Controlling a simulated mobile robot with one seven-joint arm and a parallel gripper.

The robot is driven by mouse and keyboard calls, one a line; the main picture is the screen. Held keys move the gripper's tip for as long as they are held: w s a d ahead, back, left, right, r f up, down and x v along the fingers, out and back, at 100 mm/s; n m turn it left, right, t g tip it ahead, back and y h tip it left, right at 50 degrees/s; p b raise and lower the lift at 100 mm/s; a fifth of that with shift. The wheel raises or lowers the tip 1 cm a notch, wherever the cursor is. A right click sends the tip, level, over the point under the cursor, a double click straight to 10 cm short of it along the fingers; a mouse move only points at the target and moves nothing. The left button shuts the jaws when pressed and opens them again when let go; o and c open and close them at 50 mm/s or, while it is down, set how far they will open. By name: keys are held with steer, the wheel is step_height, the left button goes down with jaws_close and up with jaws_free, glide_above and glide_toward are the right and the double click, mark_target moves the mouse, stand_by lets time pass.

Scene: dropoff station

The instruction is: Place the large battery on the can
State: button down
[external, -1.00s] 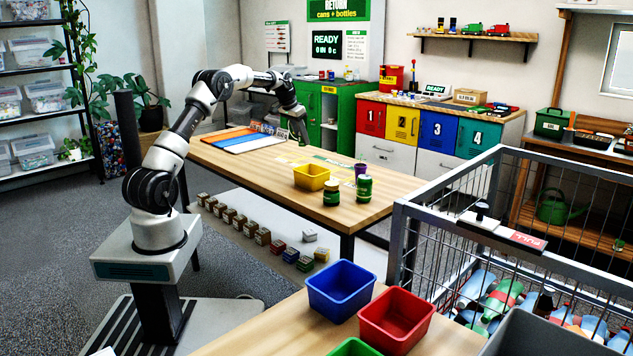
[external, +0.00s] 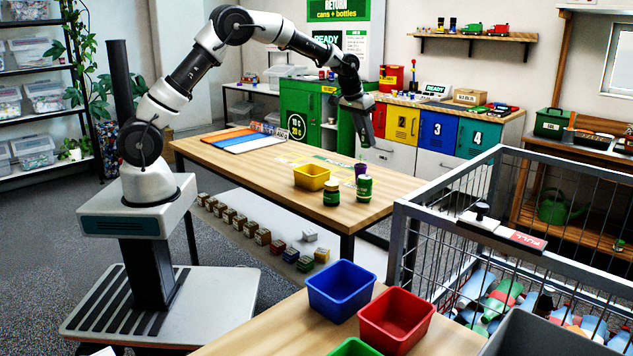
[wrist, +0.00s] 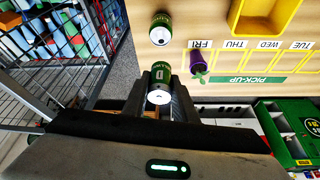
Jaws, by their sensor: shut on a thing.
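My gripper (external: 364,137) is above the far right part of the table and points down. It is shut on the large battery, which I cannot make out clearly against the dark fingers. In the wrist view, the fingers (wrist: 158,104) reach up from the bottom. One green can (wrist: 157,76) with a pale top shows between them, on the table beyond. It is the right can (external: 364,189) in the external view. A second green can (external: 331,194) stands upright to its left, and it also shows in the wrist view (wrist: 160,29).
A purple item (external: 360,169) stands just behind the right can. A yellow bin (external: 312,177) and a labelled pick-up strip (wrist: 252,79) are close by. A wire cage (external: 450,215) of bottles is at the right. The table's front left is clear.

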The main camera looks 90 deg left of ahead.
mark_target(364, 144)
steer(key=f, duration=0.5)
steer(key=shift+w+d+f, duration=0.1)
steer(key=shift+d, duration=0.3)
steer(key=shift+f, duration=2.45)
steer(key=c, duration=1.4)
jaws_free()
steer(key=shift+c, duration=0.2)
